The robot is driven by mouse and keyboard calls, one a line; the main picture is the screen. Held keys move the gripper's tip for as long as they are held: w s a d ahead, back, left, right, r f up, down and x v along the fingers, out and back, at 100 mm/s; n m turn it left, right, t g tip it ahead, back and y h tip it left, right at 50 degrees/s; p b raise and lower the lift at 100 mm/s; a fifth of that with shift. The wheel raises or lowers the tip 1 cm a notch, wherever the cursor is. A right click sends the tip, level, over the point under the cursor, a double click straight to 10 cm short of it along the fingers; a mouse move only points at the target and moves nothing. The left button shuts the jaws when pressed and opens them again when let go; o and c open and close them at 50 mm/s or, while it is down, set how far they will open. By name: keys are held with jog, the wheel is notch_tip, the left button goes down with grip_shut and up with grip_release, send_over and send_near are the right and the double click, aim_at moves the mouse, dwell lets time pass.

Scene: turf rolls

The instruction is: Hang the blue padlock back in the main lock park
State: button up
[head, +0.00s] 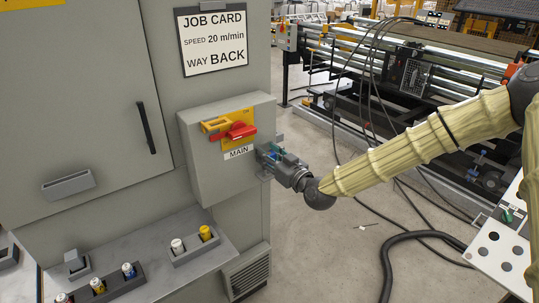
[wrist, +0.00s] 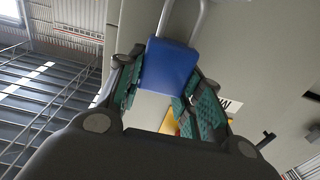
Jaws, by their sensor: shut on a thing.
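My gripper (head: 268,154) is at the right side of the grey MAIN box (head: 200,155), below its red handle (head: 236,132) and yellow plate. In the wrist view, the green-padded fingers of my gripper (wrist: 165,90) are shut on the blue padlock (wrist: 170,68). The padlock's metal shackle points away from the gripper, toward the top of that view. In the head view the padlock is mostly hidden by the fingers. A small grey part (head: 280,138) sticks out at the box's right edge; I cannot tell whether the shackle touches it.
A job card (head: 214,38) hangs above the box. A grey ledge (head: 130,262) below holds several coloured cylinders in holders. A machine with rollers (head: 400,70) stands behind at right. Black cables (head: 425,237) lie on the floor. The floor right of the cabinet is mostly open.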

jog(key=shift+f+b, duration=1.45)
jog(key=shift+f, duration=0.45)
jog(key=o, duration=1.2)
jog(key=shift+s, duration=0.1)
jog(key=v, duration=1.2)
jog(key=shift+f, duration=0.1)
